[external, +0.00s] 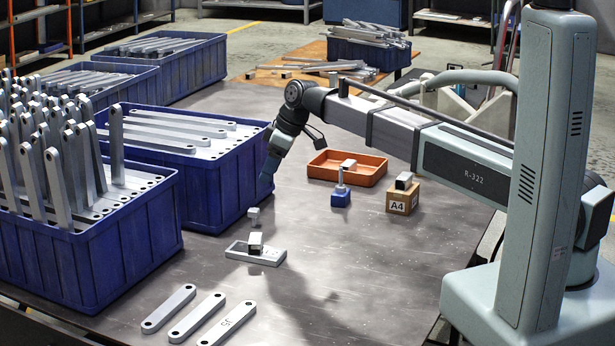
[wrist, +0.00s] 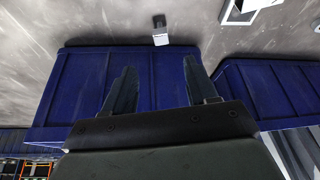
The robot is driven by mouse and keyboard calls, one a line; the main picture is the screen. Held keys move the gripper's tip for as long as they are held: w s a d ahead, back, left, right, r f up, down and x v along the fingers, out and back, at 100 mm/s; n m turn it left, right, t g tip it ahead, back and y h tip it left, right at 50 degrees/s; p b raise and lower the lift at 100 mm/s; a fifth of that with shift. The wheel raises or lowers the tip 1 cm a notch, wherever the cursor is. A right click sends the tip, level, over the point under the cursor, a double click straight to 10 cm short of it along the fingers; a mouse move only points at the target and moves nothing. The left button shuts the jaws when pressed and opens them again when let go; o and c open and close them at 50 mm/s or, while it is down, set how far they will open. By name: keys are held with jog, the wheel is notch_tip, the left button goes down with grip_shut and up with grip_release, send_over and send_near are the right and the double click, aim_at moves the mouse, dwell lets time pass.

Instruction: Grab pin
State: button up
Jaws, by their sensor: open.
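Several small metal pieces with square heads are in view; I cannot tell by look which one is the pin. One loose piece (external: 253,214) is on the table beside the middle blue bin, and it also shows in the wrist view (wrist: 160,37), beyond my fingertips. Another piece (external: 255,241) stands on a flat grey plate (external: 268,258). A third (external: 341,178) stands upright in a small blue block (external: 341,198). My gripper (external: 267,184) points down beside the bin's right end, above the table. In the wrist view its fingers (wrist: 160,66) are apart with nothing between them.
The middle blue bin (external: 232,185) is close to my gripper. A fuller blue bin (external: 125,252) stands front left. An orange tray (external: 347,168) and an A4 box (external: 402,200) stand right. Flat bars (external: 198,317) lie in front. The table's centre right is clear.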

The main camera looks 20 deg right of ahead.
aim_at(254, 209)
jog(key=x, duration=1.3)
jog(key=shift+s+d, duration=0.1)
jog(key=shift+s, duration=0.05)
grip_shut()
dwell(0.3)
